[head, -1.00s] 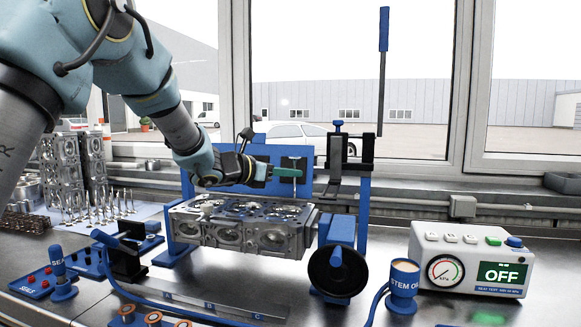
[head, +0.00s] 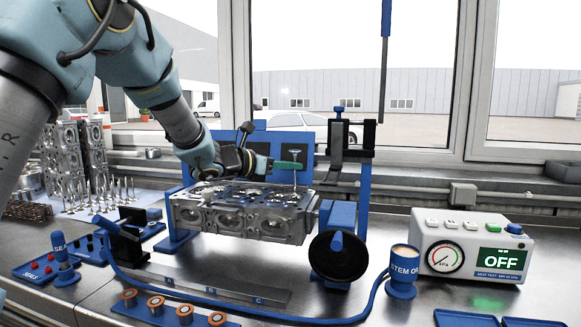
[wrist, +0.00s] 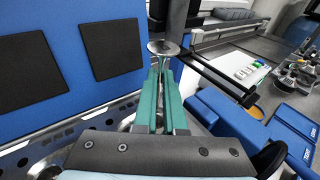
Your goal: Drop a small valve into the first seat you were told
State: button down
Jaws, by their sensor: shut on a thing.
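My gripper (head: 288,165) has green fingers and is shut on a small silver valve (head: 295,152), held upright with its round head up and thin stem down. The wrist view shows the valve's head (wrist: 163,47) at the tips of the green fingers (wrist: 160,100). The grey metal cylinder head (head: 243,212), with several round seats along its top, sits in the blue stand. The valve hangs over the right end of its top. I cannot tell whether the stem tip is inside a seat or guide.
A blue back panel (head: 243,138) stands close behind the gripper, and a black-and-blue clamp post (head: 338,135) to its right. A black hand wheel (head: 338,256) is at the front right. More valves (head: 95,195) stand at the left. The tester (head: 473,245) reads OFF.

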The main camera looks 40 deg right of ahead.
aim_at(289, 199)
jog(key=shift+f+b, duration=2.9)
jog(key=shift+b, duration=1.1)
jog(key=c, duration=0.9)
grip_release()
jog(key=shift+a, duration=0.15)
jog(key=a+b, duration=0.1)
jog(key=a, duration=0.2)
jog(key=a+r+b, duration=0.1)
jog(key=a, duration=0.3)
jog(key=a+r+b, duration=0.1)
jog(key=a, duration=0.2)
jog(key=shift+w+a, duration=0.15)
jog(key=shift+w, duration=0.25)
